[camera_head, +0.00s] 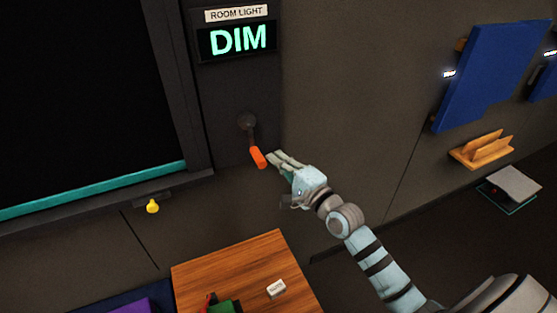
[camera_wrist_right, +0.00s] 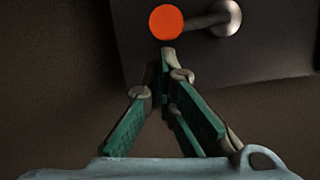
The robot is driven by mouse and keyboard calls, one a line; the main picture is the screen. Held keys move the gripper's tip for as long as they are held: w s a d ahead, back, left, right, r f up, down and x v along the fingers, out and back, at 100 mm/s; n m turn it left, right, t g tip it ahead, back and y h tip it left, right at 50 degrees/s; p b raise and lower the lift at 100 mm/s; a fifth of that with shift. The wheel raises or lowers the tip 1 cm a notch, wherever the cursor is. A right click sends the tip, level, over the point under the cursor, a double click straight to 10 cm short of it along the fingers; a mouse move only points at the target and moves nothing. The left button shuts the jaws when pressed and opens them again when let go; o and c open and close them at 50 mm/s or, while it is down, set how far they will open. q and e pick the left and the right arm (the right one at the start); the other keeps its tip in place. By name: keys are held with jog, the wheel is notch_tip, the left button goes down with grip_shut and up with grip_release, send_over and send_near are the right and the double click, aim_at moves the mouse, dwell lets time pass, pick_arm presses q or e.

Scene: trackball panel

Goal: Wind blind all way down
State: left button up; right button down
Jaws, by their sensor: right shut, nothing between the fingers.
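The black blind (camera_head: 85,90) covers the framed window at the left of the head view, and its teal bottom bar (camera_head: 95,190) lies close to the lower frame edge. The crank with an orange handle (camera_head: 258,157) hangs down from its pivot on the wall panel. In the right wrist view the orange handle's round end (camera_wrist_right: 166,22) is just beyond the fingertips. My right gripper (camera_head: 272,157) is shut and empty beside the handle; it also shows in the right wrist view (camera_wrist_right: 166,62). Whether the fingertips touch the handle I cannot tell. My left gripper is not in view.
A display (camera_head: 238,40) above the crank reads DIM under a ROOM LIGHT label. A yellow knob (camera_head: 152,206) hangs below the window. A wooden table (camera_head: 235,258) stands below the crank. Blue panels (camera_head: 488,72) and a wooden holder (camera_head: 482,150) are at right.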

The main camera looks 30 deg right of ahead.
jog(key=shift+a+f, duration=0.1)
jog(key=shift+w+a+f+m, duration=0.1)
jog(key=shift+a+f+m, duration=0.05)
jog(key=shift+a+m, duration=0.45)
jog(key=s+d+f+p, duration=0.1)
jog(key=s+d, duration=0.4)
jog(key=s, duration=0.5)
jog(key=shift+d+f, duration=0.15)
jog(key=shift+d, duration=0.25)
